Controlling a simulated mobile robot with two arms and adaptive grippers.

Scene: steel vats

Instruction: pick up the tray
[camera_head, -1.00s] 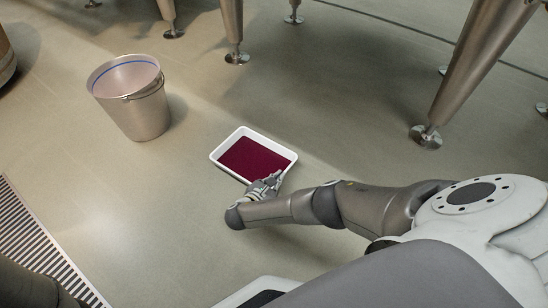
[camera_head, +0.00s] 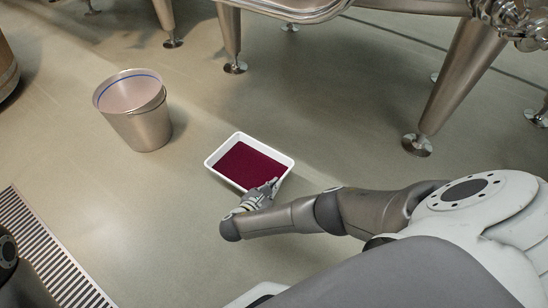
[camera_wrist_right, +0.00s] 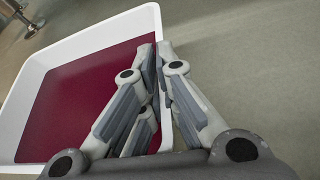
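The tray (camera_head: 209,160) is a white, shallow rectangular box with a dark red layer inside. It is in the middle of the head view, and I cannot tell whether it touches the floor. My right gripper (camera_head: 273,184) is at its near right edge. In the right wrist view, the tray's white wall (camera_wrist_right: 90,38) runs between the fingers of my right gripper (camera_wrist_right: 156,52). One finger is on the inner side and one on the outer side, and they are closed on the rim. My left gripper is not in view.
A metal bucket (camera_head: 146,125) stands left of the tray. Steel vat legs (camera_head: 232,45) stand behind, with another leg (camera_head: 452,80) at the right. A floor grate (camera_head: 45,245) lies at lower left. A white-rimmed thing with dark red inside (camera_head: 258,294) is partly hidden at the bottom edge.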

